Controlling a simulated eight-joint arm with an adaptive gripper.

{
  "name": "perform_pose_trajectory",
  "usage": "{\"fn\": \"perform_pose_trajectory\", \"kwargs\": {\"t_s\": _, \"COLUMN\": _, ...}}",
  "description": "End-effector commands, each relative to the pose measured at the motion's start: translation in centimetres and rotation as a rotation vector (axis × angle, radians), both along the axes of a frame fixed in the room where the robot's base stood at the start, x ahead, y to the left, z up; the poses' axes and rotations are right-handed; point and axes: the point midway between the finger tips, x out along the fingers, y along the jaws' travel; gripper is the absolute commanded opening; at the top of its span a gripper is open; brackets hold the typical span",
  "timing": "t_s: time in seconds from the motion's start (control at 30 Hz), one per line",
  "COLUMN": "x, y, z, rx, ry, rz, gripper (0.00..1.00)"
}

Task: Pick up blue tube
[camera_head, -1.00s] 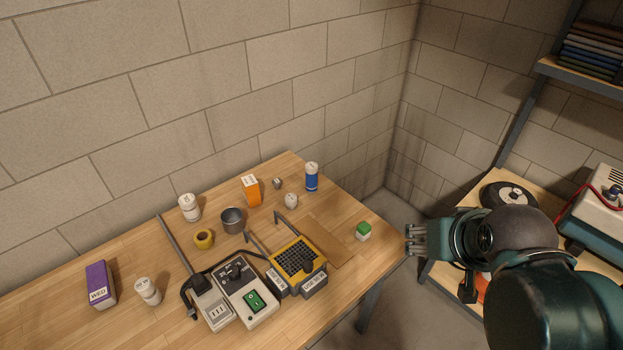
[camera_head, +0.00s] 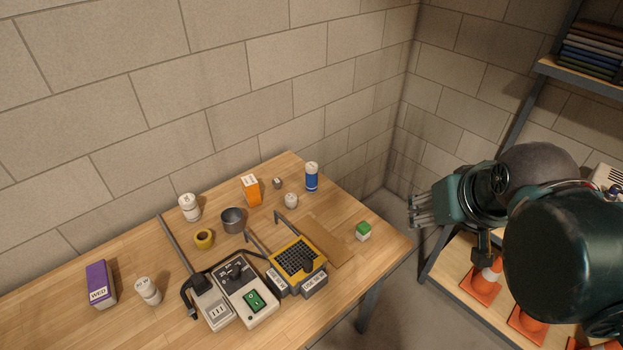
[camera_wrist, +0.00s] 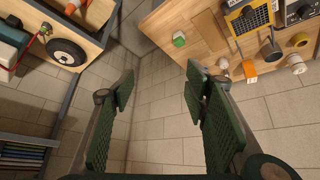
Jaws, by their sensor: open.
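The blue tube (camera_head: 311,177) stands upright near the far right corner of the wooden table in the head view. It has a white cap. My gripper (camera_head: 414,210) is off the right edge of the table, to the right of the tube and well apart from it. In the wrist view my gripper (camera_wrist: 158,92) has its two green padded fingers spread wide, with nothing between them. I cannot make out the blue tube for sure in the wrist view.
A green and white cube (camera_head: 363,232) stands near the table's right edge. An orange box (camera_head: 251,190), a white bottle (camera_head: 291,200) and a small grey cube (camera_head: 277,183) stand left of the tube. A yellow device (camera_head: 297,262) lies in front. A shelf with cones (camera_head: 484,283) is at right.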

Motion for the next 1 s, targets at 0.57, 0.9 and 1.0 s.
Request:
{"fn": "perform_pose_trajectory", "kwargs": {"t_s": 0.57, "x": 7.5, "y": 2.6, "z": 5.0, "rx": -0.101, "ry": 0.094, "rz": 0.209, "gripper": 0.46}}
{"fn": "perform_pose_trajectory", "kwargs": {"t_s": 0.9, "x": 12.9, "y": 4.7, "z": 7.2, "rx": -0.162, "ry": 0.152, "rz": 0.353, "gripper": 0.46}}
{"fn": "perform_pose_trajectory", "kwargs": {"t_s": 1.0, "x": 14.5, "y": 5.5, "z": 7.7, "rx": -0.179, "ry": 0.169, "rz": 0.396, "gripper": 0.46}}
